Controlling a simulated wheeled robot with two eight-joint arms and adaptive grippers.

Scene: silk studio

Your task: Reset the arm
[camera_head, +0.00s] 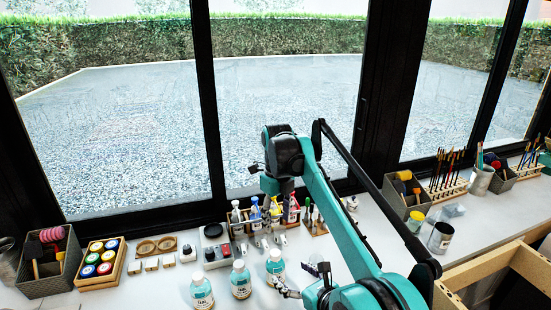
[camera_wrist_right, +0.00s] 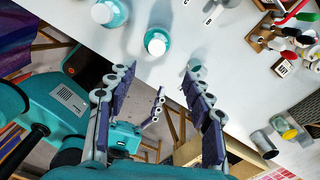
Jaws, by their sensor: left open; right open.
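My right gripper (camera_head: 271,240) hangs from the teal arm that reaches across the table, fingers pointing down near a rack of small bottles. In the right wrist view my right gripper (camera_wrist_right: 158,70) has its two purple-padded fingers spread wide, with nothing between them. My left gripper (camera_head: 302,279) is lower in the head view, just right of the rightmost teal bottle (camera_head: 275,264), open and empty. One finger of my left gripper (camera_wrist_right: 157,106) also shows in the right wrist view, beyond the right gripper's fingers. Much of the left arm is hidden.
More teal bottles (camera_head: 240,280) stand in a row on the white table (camera_head: 165,283). A rack of spray bottles (camera_head: 255,212) is behind them. Paint jars (camera_head: 101,257) and a grey bin (camera_head: 50,262) are left; brush holders (camera_head: 447,188) and a metal can (camera_head: 441,238) right. Window frames (camera_head: 205,100) rise behind.

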